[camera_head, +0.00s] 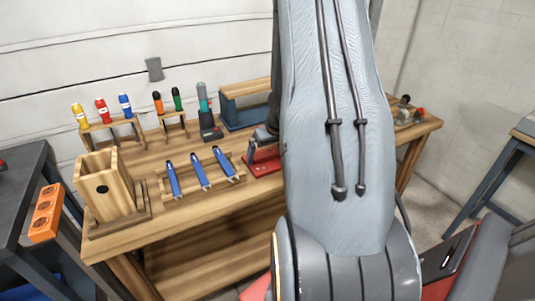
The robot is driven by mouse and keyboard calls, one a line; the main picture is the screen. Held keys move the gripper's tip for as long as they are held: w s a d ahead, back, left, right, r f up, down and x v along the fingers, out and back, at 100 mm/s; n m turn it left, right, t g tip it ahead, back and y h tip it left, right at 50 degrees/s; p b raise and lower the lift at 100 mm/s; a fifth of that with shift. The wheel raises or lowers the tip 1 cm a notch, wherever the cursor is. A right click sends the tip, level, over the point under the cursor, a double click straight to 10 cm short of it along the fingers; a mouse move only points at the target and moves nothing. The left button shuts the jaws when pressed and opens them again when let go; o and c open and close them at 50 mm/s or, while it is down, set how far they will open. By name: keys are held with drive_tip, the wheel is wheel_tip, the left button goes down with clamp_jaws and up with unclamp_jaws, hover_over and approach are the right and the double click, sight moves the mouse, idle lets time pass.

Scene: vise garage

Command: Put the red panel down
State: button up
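My arm fills the centre of the head view, and my gripper is not visible in it. Flat red surfaces show low in the picture on both sides of my arm: a small bit (258,289) at its lower left and a larger piece at its lower right. I cannot tell whether these are the red panel, or whether anything holds them. A red vise-like tool (265,161) stands on the wooden workbench (150,228), partly hidden behind my arm.
The bench carries a wooden box (103,190), a rack of blue-handled tools (201,172), and upright tools with yellow, red and blue tops behind. A dark table with an orange socket strip (44,213) stands left. Another table (500,170) stands right. Bare wood shows along the bench's front edge.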

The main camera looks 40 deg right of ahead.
drive_tip(key=shift+r, duration=0.2)
drive_tip(key=p+v, duration=0.2)
drive_tip(key=v, duration=1)
drive_tip(key=s+a+r+n+g+y, duration=0.1)
drive_tip(key=s+a+r+n, duration=0.1)
drive_tip(key=a, duration=1.7)
drive_tip(key=s+a+r+g, duration=0.1)
drive_tip(key=s+a, duration=0.8)
drive_tip(key=a, duration=0.3)
drive_tip(key=shift+a+r+n+g, duration=0.25)
drive_tip(key=shift+a+n+g, duration=0.05)
drive_tip(key=shift+a, duration=0.1)
drive_tip(key=shift+w+f+b, duration=0.1)
drive_tip(key=shift+f+b, duration=0.4)
drive_tip(key=shift+f, duration=0.1)
